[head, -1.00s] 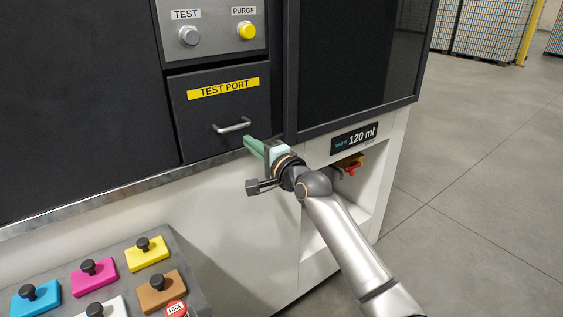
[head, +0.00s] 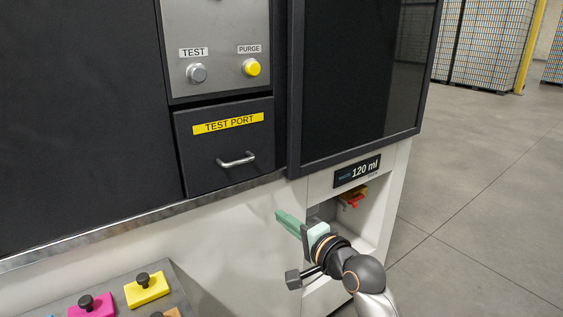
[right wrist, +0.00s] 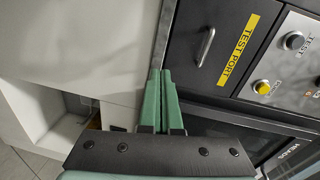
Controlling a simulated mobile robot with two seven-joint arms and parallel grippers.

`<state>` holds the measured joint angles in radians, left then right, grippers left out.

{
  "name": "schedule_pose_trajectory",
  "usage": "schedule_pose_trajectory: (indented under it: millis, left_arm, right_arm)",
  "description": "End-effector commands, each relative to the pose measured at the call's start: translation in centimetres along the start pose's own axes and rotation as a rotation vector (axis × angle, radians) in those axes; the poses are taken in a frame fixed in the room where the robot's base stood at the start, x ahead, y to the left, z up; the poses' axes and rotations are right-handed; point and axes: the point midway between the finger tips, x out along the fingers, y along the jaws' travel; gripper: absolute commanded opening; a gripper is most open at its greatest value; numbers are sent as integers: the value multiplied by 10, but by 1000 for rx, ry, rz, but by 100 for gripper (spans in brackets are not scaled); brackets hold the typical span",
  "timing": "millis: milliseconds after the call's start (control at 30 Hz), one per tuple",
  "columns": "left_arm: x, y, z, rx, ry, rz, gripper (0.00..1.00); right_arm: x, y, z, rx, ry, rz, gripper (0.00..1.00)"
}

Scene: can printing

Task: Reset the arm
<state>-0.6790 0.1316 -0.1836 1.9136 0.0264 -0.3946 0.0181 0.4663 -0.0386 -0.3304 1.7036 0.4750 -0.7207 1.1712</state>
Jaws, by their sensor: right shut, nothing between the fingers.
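My right gripper (head: 287,220) has green fingers and is in front of the machine's white lower body, below and right of the test port drawer. It is shut and empty, apart from the machine as far as I can tell. In the right wrist view the fingers (right wrist: 161,85) lie together, pointing toward the machine front. The left gripper is not in view.
The test port drawer (head: 222,151) is shut, with a metal handle (head: 236,160). TEST (head: 197,73) and PURGE (head: 251,68) buttons sit above. An open recess (head: 362,217) holds a red-handled part (head: 351,200). Coloured knobbed blocks (head: 147,289) stand at lower left. Floor at right is clear.

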Motion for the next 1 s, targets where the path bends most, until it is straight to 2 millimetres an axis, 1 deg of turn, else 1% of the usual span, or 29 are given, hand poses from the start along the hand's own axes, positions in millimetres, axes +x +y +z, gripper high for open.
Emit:
schedule_pose_trajectory:
  millis: [33, 67, 100, 167, 200, 267, 300, 367, 400, 433, 467, 500, 567, 600, 700, 867, 900, 1000]
  left_arm:
    - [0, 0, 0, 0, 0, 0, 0]
    - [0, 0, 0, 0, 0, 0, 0]
    - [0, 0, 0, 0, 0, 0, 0]
    - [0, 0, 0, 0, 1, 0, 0]
    - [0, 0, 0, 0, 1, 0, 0]
    - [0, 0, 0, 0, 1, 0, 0]
    - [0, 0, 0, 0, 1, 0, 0]
    - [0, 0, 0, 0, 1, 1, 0]
    - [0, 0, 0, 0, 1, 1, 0]
    - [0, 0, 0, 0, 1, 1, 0]
    - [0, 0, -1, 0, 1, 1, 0]
    - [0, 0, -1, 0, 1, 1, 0]
    - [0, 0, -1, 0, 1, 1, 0]
    - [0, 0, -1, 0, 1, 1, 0]
    - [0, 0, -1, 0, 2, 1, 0]
    - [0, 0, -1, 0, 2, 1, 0]
    - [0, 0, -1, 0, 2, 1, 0]
    - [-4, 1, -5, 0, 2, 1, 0]
  right_arm:
    - [-14, 30, 2, -53, 3, 64, 0]
    - [-23, 47, 4, -97, 2, 106, 0]
    - [-37, 70, 7, -158, -3, 167, 0]
    - [-62, 105, 11, -255, -16, 262, 0]
    - [-80, 126, 14, -319, -31, 326, 0]
    - [-108, 157, 19, -411, -60, 422, 0]
    - [-129, 176, 23, -472, -86, 487, 0]
    - [-161, 203, 28, -559, -132, 583, 0]
    - [-184, 218, 32, -615, -167, 644, 0]
    - [-200, 228, 35, -653, -196, 687, 0]
    - [-216, 237, 38, -691, -224, 729, 0]
    - [-236, 247, 41, -734, -262, 779, 0]
    - [-263, 259, 46, -791, -320, 845, 0]
    - [-281, 265, 49, -823, -357, 884, 0]
    - [-320, 276, 56, -893, -449, 970, 0]
    - [-377, 285, 66, -980, -596, 1082, 0]
    - [-391, 286, 68, -999, -634, 1108, 0]
    - [-375, 293, 66, -1024, -597, 1068, 0]
